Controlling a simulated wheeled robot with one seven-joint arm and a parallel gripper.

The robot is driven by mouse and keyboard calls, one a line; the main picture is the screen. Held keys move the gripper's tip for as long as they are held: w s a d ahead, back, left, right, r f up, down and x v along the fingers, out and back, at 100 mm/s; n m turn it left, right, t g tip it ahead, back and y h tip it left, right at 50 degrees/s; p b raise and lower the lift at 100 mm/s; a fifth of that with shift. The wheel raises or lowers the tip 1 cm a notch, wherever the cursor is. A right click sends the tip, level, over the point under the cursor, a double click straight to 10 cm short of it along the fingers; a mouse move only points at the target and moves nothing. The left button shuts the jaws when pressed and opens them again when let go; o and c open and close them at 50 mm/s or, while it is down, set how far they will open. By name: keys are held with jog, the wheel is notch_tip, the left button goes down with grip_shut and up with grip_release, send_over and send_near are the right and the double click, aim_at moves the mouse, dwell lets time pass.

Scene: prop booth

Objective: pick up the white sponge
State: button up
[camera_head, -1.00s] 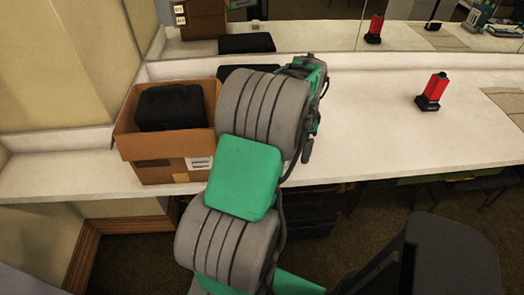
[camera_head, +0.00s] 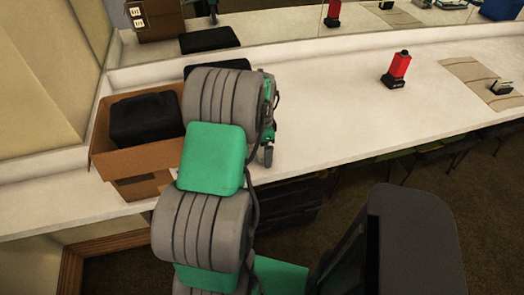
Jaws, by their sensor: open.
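I cannot make out a white sponge for certain. A small pale-and-dark item (camera_head: 501,88) lies on a brown mat at the far right of the counter, too small to identify. My gripper (camera_head: 268,155) is mostly hidden behind my grey and green arm; only a grey finger-like tip shows, over the counter right of the cardboard box. Nothing is seen held in it.
A cardboard box (camera_head: 147,160) with a black case (camera_head: 145,118) in it stands at the left. A red and black device (camera_head: 397,70) stands on the white counter (camera_head: 330,110). The brown mat (camera_head: 462,70) lies at right. A mirror runs along the back.

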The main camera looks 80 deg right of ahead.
aim_at(262, 148)
jog(key=shift+c, duration=0.3)
jog(key=c, duration=1.3)
jog(key=shift+r, duration=0.1)
jog(key=shift+r, duration=0.2)
notch_tip(262, 148, up, 2)
jog(key=shift+d+r+b, duration=0.1)
jog(key=shift+r+b, duration=0.15)
jog(key=shift+b, duration=0.25)
jog(key=s+r, duration=0.1)
jog(key=s+a+r, duration=0.1)
jog(key=r, duration=0.1)
jog(key=s+a+r, duration=0.1)
jog(key=shift+a+r, duration=0.25)
jog(key=s+a+r, duration=0.1)
jog(key=s+a, duration=0.1)
jog(key=s+a+r+b, duration=0.1)
jog(key=s+a+r, duration=0.1)
jog(key=s, duration=0.1)
jog(key=s+a+r, duration=0.2)
jog(key=a, duration=0.1)
jog(key=shift+s+r+b, duration=0.2)
jog(key=shift+s+b, duration=0.15)
